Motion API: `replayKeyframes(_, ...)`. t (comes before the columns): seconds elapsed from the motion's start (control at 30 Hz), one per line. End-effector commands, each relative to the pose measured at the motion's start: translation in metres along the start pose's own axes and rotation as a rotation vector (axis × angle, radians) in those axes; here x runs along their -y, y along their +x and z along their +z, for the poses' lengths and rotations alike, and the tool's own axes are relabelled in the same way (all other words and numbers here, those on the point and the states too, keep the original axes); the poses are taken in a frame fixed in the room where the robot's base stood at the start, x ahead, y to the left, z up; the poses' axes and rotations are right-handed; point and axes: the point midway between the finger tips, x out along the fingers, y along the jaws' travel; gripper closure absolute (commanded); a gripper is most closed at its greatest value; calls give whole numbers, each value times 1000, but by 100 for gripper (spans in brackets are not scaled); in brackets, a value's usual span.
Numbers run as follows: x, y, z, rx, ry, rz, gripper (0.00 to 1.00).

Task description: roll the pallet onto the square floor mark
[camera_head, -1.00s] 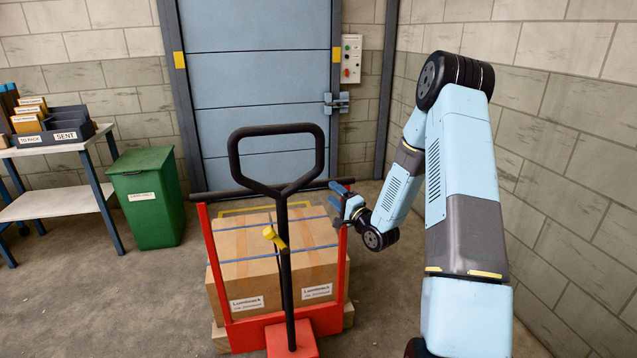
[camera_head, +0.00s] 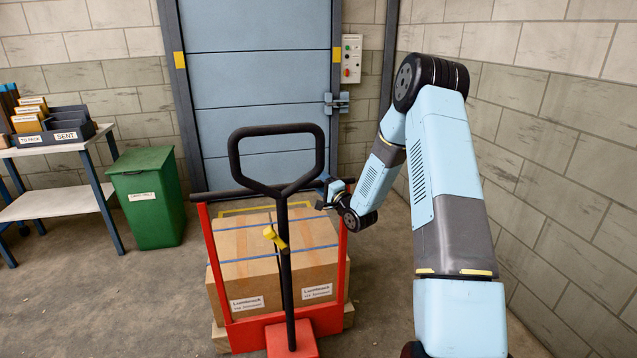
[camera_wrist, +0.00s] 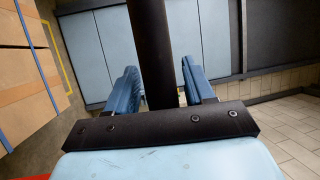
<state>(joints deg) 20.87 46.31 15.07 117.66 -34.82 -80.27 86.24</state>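The wooden pallet (camera_head: 220,338) carries cardboard boxes (camera_head: 250,255) strapped in blue. It sits at a red hand truck (camera_head: 345,275) with a black loop handle (camera_head: 276,131) and a black crossbar (camera_head: 235,194). The yellow square floor mark (camera_head: 245,210) shows partly behind the boxes, which hide most of it; a yellow line of it (camera_wrist: 58,50) shows in the wrist view. My gripper (camera_head: 328,198) is at the crossbar's right end. In the wrist view a black bar (camera_wrist: 152,45) runs between my open gripper's blue fingers (camera_wrist: 163,92), with a narrow gap at the right finger.
A blue door (camera_head: 260,90) with a latch stands behind the floor mark, with a button box (camera_head: 351,58) at its right. A green bin (camera_head: 147,198) and a white table (camera_head: 55,205) with trays stand at left. A block wall is close on the right.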

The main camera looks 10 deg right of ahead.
Motion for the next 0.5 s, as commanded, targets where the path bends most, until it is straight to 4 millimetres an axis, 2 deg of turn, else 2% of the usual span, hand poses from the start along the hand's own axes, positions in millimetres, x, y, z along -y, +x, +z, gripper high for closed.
replayKeyframes(0.07, 0, 0, 0, 0, 0, 0, 55)
replayKeyframes(0.5, -1, -1, 0, 0, 0, 2, 97)
